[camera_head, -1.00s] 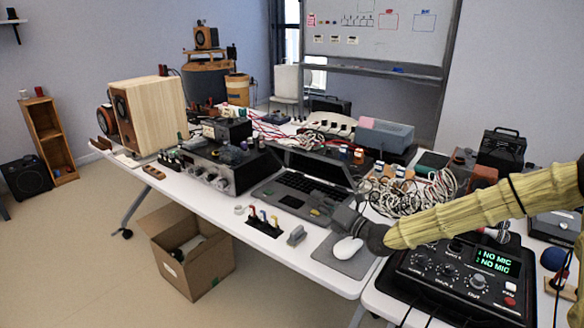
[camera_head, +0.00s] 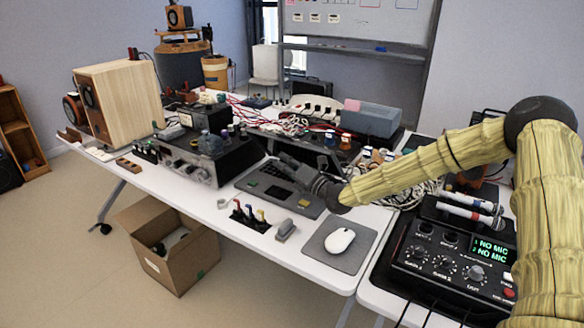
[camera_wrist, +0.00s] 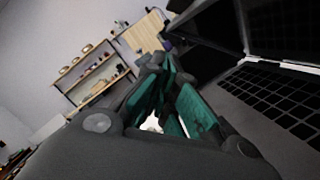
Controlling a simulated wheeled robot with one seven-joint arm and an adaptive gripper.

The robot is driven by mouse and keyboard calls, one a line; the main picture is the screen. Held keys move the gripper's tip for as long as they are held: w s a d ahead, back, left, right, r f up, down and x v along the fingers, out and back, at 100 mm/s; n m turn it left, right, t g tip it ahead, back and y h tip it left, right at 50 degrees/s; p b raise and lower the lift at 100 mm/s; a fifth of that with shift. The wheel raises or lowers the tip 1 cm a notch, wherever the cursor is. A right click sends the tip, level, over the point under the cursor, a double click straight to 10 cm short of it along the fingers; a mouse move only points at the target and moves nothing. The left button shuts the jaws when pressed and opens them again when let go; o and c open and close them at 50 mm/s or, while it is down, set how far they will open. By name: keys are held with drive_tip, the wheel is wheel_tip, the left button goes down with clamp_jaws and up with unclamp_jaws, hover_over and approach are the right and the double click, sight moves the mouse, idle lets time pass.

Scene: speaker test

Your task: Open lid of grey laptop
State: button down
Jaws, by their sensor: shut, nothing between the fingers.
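The grey laptop (camera_head: 258,180) lies on the white table with its keyboard uncovered. Its dark lid (camera_head: 318,156) stands raised at the back edge, partly hidden by my gripper and the items behind. In the wrist view, the keyboard (camera_wrist: 268,98) fills the right side and the raised lid (camera_wrist: 212,28) rises above it at an angle. My gripper (camera_head: 285,159) is over the right part of the laptop, in front of the lid. In the wrist view my gripper (camera_wrist: 168,82) is shut and empty, left of the keyboard; I cannot tell whether it touches the laptop.
A white mouse (camera_head: 340,240) on a grey pad (camera_head: 322,255) lies right of the laptop. An amplifier (camera_head: 200,160) stands close on its left. Cables (camera_head: 290,122) and a grey box (camera_head: 371,119) crowd behind. A mixer (camera_head: 445,262) stands at the right. An open carton (camera_head: 168,250) is below the table.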

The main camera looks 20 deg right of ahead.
drive_tip(key=w+r, duration=0.1)
drive_tip(key=w+d+r, duration=0.1)
drive_tip(key=w+r, duration=0.1)
drive_tip(key=shift+d+r+p, duration=0.1)
drive_tip(key=shift+d+p, duration=0.2)
drive_tip(key=shift+p, duration=0.05)
drive_tip(key=shift+d, duration=0.1)
drive_tip(key=shift+w+r, duration=0.1)
